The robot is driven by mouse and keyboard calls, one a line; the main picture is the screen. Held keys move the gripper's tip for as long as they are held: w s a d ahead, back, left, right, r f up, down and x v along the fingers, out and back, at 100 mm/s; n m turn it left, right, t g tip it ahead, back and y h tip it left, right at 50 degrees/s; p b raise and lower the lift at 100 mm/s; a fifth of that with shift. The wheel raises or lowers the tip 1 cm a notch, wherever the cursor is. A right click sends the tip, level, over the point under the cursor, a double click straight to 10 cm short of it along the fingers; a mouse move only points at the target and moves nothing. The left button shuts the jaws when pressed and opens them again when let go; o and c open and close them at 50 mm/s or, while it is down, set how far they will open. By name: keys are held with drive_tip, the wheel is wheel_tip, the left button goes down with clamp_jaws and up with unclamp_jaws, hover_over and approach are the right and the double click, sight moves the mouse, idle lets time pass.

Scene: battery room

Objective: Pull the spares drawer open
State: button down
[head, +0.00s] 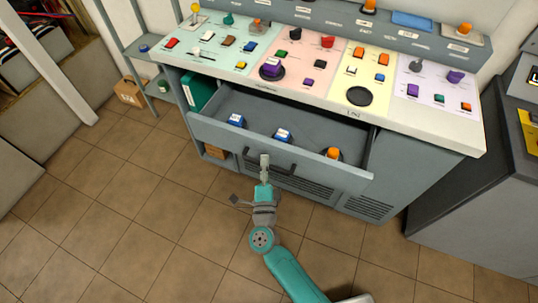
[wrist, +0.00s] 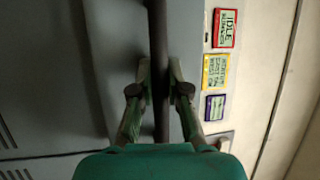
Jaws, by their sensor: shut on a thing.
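The grey spares drawer (head: 335,185) stands pulled out from the console, its inside visible from above. It holds two blue-and-white pieces (head: 236,120) and an orange-topped piece (head: 333,153). A dark bar handle (head: 283,168) runs along its front. My gripper (head: 264,162) is at the drawer's front, at the handle. In the wrist view, the dark handle (wrist: 159,50) passes between the two fingers of my gripper (wrist: 161,88), which are shut on it. The fingertips partly hide behind the bar and finger pads.
The console top (head: 420,118) above has coloured panels with buttons and knobs. A grey cabinet (head: 460,200) stands to the right. A shelf with a cardboard box (head: 130,91) is at the left. The tiled floor (head: 120,215) in front is clear. Coloured labels (wrist: 215,72) show in the wrist view.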

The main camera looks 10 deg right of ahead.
drive_tip(key=shift+s+a, duration=0.1)
drive_tip(key=shift+s, duration=0.05)
drive_tip(key=c, duration=1.1)
unclamp_jaws()
drive_tip(key=shift+c, duration=0.2)
drive_tip(key=shift+s, duration=0.1)
drive_tip(key=v, duration=1.1)
drive_tip(key=shift+s+a+f, duration=0.15)
drive_tip(key=shift+s+f, duration=0.05)
drive_tip(key=shift+s, duration=0.15)
drive_tip(key=s+d+r+n+g+y, duration=0.1)
drive_tip(key=s+d+r+n, duration=0.2)
drive_tip(key=s+n, duration=0.3)
drive_tip(key=s+d+r+n+g+y, duration=0.2)
drive_tip(key=s+d+r+n, duration=0.2)
drive_tip(key=s, duration=0.9)
drive_tip(key=s+d+r+n+g+y, duration=0.1)
drive_tip(key=s+d+r+n, duration=0.3)
drive_tip(key=s+n, duration=0.5)
drive_tip(key=shift+s+d+r+n+g, duration=0.15)
drive_tip(key=shift+s+d+n+g, duration=0.2)
drive_tip(key=shift+s+d, duration=0.35)
